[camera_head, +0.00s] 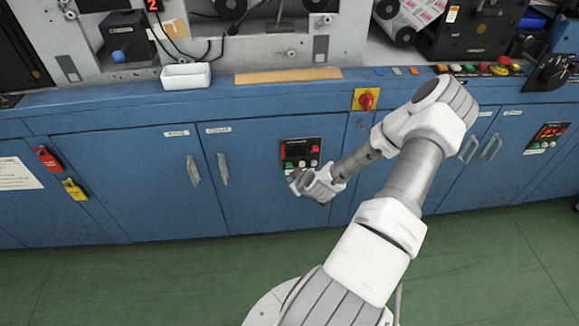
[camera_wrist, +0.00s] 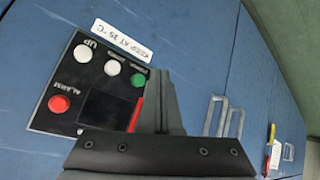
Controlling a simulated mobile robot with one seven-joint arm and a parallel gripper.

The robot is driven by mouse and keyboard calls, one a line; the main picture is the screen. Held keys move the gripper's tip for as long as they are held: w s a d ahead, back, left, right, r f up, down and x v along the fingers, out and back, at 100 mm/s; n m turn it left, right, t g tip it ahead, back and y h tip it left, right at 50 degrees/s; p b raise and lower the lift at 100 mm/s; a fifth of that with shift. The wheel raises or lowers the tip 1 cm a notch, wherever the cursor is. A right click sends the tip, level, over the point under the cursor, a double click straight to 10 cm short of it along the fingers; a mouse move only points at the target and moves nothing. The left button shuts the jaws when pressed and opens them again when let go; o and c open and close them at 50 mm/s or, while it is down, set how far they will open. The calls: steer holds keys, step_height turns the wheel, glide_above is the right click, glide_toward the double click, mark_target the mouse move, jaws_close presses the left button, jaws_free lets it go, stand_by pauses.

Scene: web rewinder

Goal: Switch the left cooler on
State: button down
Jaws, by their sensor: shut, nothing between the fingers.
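The left cooler's black control panel (camera_head: 300,150) is on the blue cabinet door, left of my arm in the head view. Its display looks dark, with red and green controls around it. In the wrist view the panel (camera_wrist: 66,118) appears rotated, with a red alarm button (camera_wrist: 60,104), two white buttons, a green button (camera_wrist: 138,80) and a dark display (camera_wrist: 108,108). A red part (camera_wrist: 136,114) shows beside my fingers, partly hidden by them. My gripper (camera_head: 296,184) is shut and empty at the panel's lower edge; its fingers (camera_wrist: 157,78) cover part of the panel. Contact cannot be told.
A second panel (camera_head: 548,137) with lit red digits is on the right cabinet. Door handles (camera_head: 222,168) stick out left of the near panel. A red rotary switch (camera_head: 366,100) on a yellow plate sits above my forearm. The green floor (camera_head: 130,285) in front is clear.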

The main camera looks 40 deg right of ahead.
steer(key=shift+w+d, duration=0.35)
steer(key=shift+w, duration=0.2)
steer(key=shift+w+d, duration=0.3)
steer(key=shift+w, duration=0.25)
steer(key=shift+w+b, duration=0.1)
steer(key=shift+b, duration=0.25)
stand_by(1.0)
steer(key=shift+w+d, duration=0.2)
steer(key=shift+w, duration=0.05)
steer(key=shift+w+d+b, duration=0.3)
steer(key=shift+w+b, duration=0.05)
steer(key=shift+w, duration=0.1)
stand_by(0.9)
steer(key=shift+s+a, duration=0.5)
steer(key=shift+s, duration=0.3)
steer(key=s+a, duration=0.1)
steer(key=s, duration=0.2)
steer(key=s+a, duration=0.1)
steer(key=shift+s+a, duration=0.15)
steer(key=shift+a, duration=0.15)
